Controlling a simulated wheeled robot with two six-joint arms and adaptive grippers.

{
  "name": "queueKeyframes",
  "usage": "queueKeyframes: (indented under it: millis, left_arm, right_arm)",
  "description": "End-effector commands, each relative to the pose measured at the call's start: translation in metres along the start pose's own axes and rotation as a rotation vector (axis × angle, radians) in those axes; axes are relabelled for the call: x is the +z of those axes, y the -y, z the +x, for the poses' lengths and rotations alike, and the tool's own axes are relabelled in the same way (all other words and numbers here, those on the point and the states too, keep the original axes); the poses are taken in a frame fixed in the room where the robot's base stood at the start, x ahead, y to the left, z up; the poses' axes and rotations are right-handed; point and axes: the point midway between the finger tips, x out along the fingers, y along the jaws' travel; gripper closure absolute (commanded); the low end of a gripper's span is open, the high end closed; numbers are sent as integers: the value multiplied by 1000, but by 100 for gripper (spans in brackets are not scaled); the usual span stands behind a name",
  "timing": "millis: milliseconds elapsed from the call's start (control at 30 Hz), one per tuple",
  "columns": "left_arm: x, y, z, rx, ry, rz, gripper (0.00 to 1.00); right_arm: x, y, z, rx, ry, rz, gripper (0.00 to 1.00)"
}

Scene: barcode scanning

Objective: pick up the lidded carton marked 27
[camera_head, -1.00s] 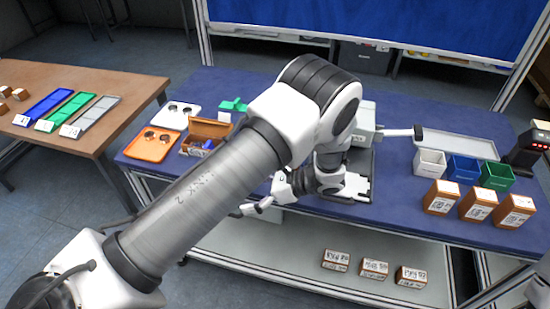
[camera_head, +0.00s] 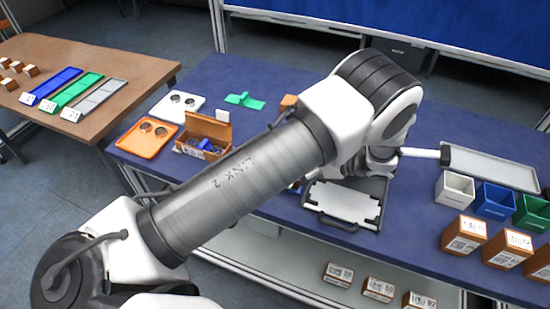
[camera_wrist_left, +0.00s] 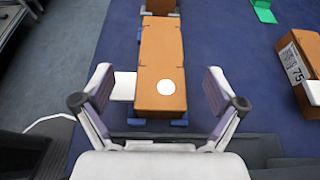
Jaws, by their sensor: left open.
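In the left wrist view, my left gripper (camera_wrist_left: 162,98) is open, with one finger on each side of the near end of a long brown carton (camera_wrist_left: 157,50). This carton has a white round spot on top and a white piece sticking out at its left. No number shows on it. Another brown carton (camera_wrist_left: 302,68) lies to the right, with a printed label that seems to read 75. In the head view, my own arm hides my left gripper and the carton between its fingers. My right gripper is in neither view.
An open carton (camera_head: 203,135) and an orange tray (camera_head: 148,138) are at the table's left. A black-framed tray (camera_head: 343,203) is near the front. White (camera_head: 454,190), blue (camera_head: 495,200) and green (camera_head: 532,212) bins stand right, behind several labelled cartons (camera_head: 464,236).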

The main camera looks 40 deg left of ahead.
Motion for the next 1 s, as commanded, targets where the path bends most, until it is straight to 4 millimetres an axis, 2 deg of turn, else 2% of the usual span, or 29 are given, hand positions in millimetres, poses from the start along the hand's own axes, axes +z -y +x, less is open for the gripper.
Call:
queueKeyframes:
  millis: [33,100,267,500,733,767,900,933,1000]
  left_arm:
    - [-21,0,9,0,0,1,5]
    - [-13,0,20,4,1,0,5]
    - [-13,-1,40,4,1,1,5]
    - [-14,-1,79,3,-1,1,5]
    - [-14,0,82,0,-3,0,5]
    - [-14,0,82,0,-3,0,14]
    - [-14,0,81,0,-3,0,64]
    - [-14,0,81,-1,-3,0,73]
    - [-14,0,81,-1,-4,-1,75]
  right_arm:
    - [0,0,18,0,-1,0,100]
    - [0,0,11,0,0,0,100]
    - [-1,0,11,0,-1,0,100]
    - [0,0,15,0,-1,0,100]
    - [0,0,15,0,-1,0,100]
    - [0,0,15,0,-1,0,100]
    - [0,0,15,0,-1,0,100]
    - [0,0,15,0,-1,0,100]
    - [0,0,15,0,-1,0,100]
